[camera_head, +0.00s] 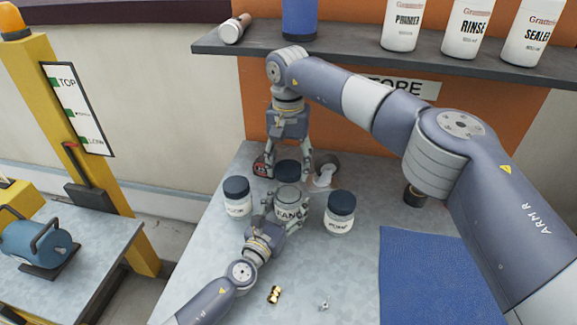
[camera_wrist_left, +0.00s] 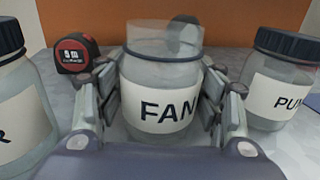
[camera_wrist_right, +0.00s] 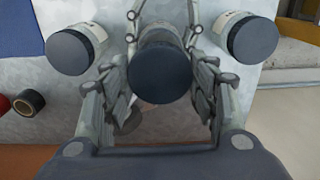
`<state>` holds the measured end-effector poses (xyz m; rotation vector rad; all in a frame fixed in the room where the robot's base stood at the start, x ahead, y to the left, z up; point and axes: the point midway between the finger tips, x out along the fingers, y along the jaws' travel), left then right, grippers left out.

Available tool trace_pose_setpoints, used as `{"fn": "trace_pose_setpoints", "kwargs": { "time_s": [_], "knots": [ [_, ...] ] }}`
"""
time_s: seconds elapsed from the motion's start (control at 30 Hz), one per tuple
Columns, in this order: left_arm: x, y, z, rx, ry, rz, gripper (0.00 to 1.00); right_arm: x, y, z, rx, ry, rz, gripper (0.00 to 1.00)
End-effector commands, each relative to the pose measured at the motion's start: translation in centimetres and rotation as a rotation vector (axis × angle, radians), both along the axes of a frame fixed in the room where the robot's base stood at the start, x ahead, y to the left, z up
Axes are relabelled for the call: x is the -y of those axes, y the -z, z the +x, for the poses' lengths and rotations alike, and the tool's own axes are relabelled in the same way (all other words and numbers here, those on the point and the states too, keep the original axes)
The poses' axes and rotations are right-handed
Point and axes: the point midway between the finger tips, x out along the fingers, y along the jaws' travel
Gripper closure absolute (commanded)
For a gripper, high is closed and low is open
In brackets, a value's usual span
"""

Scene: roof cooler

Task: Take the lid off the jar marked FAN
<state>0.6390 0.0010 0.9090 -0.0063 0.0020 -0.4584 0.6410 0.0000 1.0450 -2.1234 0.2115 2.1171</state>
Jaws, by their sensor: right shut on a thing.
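The glass jar marked FAN (camera_head: 291,213) stands upright on the grey bench with its top bare; it also shows in the left wrist view (camera_wrist_left: 160,95). A dark blue lid (camera_head: 287,171) is off the jar, between the fingers of my right gripper (camera_head: 286,168), which is shut on it. The lid fills the middle of the right wrist view (camera_wrist_right: 162,72). My left gripper (camera_head: 286,212) has its fingers on both sides of the FAN jar, close to the glass. I cannot tell whether they press on it.
Lidded jars stand left (camera_head: 237,198) and right (camera_head: 339,214) of the FAN jar. A red and black tape measure (camera_wrist_left: 76,52) lies behind. A brass fitting (camera_head: 274,294) and a small metal piece (camera_head: 323,304) lie in front. A blue mat (camera_head: 425,275) is at right; a shelf (camera_head: 345,63) hangs above.

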Motion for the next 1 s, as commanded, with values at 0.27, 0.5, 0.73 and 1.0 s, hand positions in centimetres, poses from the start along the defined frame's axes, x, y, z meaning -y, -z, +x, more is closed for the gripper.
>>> {"fn": "trace_pose_setpoints", "kwargs": {
  "time_s": [0.27,0.5,0.73,1.0],
  "knots": [
    [0.0,0.0,0.0,0.0,0.0,0.0,0.18,0.0,0.0,0.0,0.0,0.0,0.0,0.74],
    [-0.2,0.1,-0.5,-0.001,0.0,0.0,0.18,0.0,0.0,0.0,0.0,0.0,0.0,0.74],
    [-2.0,0.2,-3.8,-0.003,0.0,0.0,0.18,0.0,0.0,0.0,0.0,0.0,0.0,0.74],
    [-4.3,0.1,-8.7,-0.002,0.001,0.001,0.18,0.0,0.0,0.0,0.0,0.0,0.0,0.74]
  ]
}}
